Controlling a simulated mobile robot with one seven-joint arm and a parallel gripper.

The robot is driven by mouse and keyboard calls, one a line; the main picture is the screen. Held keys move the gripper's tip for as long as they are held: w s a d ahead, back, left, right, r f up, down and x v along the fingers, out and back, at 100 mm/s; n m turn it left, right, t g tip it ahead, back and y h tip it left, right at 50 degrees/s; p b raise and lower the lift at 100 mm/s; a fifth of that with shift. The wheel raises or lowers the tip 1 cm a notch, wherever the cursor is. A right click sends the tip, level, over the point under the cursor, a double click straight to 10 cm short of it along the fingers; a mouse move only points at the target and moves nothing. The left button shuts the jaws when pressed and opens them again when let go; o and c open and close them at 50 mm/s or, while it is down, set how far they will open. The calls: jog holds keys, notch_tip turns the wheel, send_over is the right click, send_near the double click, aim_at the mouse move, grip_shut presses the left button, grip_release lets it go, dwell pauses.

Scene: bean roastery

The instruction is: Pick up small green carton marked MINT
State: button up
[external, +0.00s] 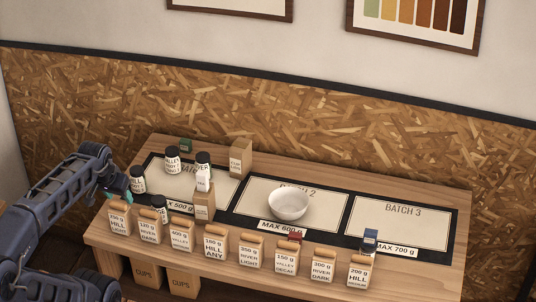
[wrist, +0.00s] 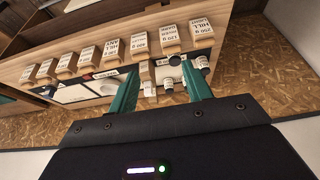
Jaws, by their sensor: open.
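A small dark green carton (external: 185,145) stands at the back left of the table, behind the jars. Its label is too small to read, and I cannot make the carton out in the wrist view. My gripper (wrist: 160,66) is open and empty, with its two teal fingers spread in the wrist view. In the external view my gripper (external: 117,193) is at the table's left end, left of the jars and well short of the green carton, partly hidden by my arm.
Several dark jars (external: 172,160) stand between my gripper and the green carton. A brown box (external: 241,158) stands right of the carton. A row of bean bags (external: 182,236) lines the front edge. A white bowl (external: 288,204) sits mid-table; the right mat (external: 400,222) is mostly clear.

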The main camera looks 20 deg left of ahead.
jog(key=w+r+n+g, duration=0.1)
jog(key=w+r+n, duration=0.15)
jog(key=w, duration=0.55)
jog(key=w+r+n, duration=0.2)
jog(key=w+r, duration=0.2)
jog(key=w, duration=0.5)
jog(key=n+g+h, duration=0.4)
jog(key=n+h, duration=0.1)
jog(key=n, duration=0.8)
send_over(185, 140)
jog(key=a, duration=0.4)
notch_tip(185, 140, down, 29)
jog(key=shift+y, duration=0.3)
jog(key=x, duration=1)
jog(key=shift+w+d, duration=0.15)
jog(key=shift+d, duration=0.05)
jog(key=c, duration=1.1)
jog(key=shift+o, duration=0.2)
jog(key=shift+r, duration=0.1)
